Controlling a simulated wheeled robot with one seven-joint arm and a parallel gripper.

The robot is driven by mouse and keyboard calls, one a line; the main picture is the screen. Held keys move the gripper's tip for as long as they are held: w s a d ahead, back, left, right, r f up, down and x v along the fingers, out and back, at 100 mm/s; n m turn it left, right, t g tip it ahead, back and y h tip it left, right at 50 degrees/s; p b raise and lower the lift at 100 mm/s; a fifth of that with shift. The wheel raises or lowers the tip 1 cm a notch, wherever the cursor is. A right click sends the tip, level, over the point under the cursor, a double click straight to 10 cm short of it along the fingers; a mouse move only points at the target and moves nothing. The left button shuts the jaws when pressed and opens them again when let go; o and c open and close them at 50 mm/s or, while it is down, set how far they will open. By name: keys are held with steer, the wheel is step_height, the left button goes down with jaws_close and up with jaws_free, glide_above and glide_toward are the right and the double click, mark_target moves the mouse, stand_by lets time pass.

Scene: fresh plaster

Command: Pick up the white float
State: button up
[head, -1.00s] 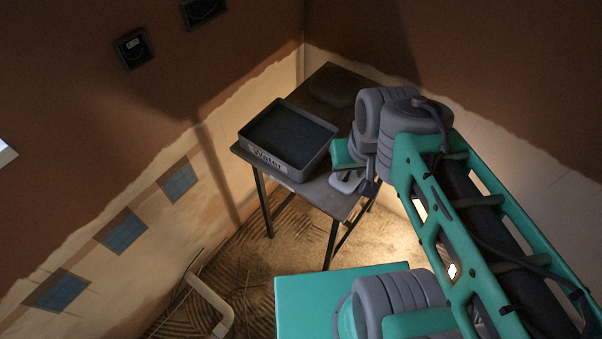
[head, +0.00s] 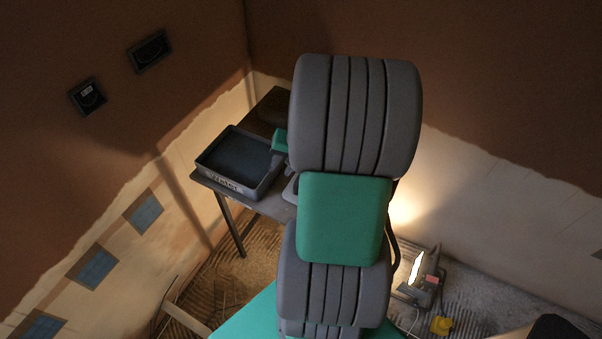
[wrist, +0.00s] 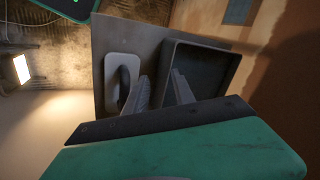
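The white float (wrist: 111,76) lies on the dark table in the wrist view, a pale rounded plate with a dark handle on top. In the head view only a sliver of the float (head: 290,190) shows beside my arm. My gripper (wrist: 160,76) is over the table, between the float and the tray. Its two fingers stand apart with nothing between them. The left finger overlaps the float's right edge in the picture; I cannot tell whether it touches. My arm hides most of the gripper in the head view.
A grey tray marked "Water" (head: 219,182) stands on the table (head: 272,207), left of the float in the head view and right of it in the wrist view. A lit work lamp (head: 416,277) and a yellow object (head: 441,325) are on the floor at right. Walls meet behind the table.

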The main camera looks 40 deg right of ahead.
mark_target(290, 194)
steer(key=s+d+f+m+t+p, duration=0.1)
steer(key=s+d+f+m+t, duration=0.25)
steer(key=d, duration=0.55)
steer(key=shift+m+g, duration=0.65)
steer(key=x, duration=0.2)
steer(key=p+x, duration=0.1)
steer(key=x, duration=0.2)
steer(key=p+x, duration=0.1)
steer(key=x, duration=0.1)
steer(key=shift+s+f, duration=0.2)
steer(key=shift+f, duration=0.2)
steer(key=shift+c, duration=0.5)
jaws_close()
steer(key=shift+r, duration=0.1)
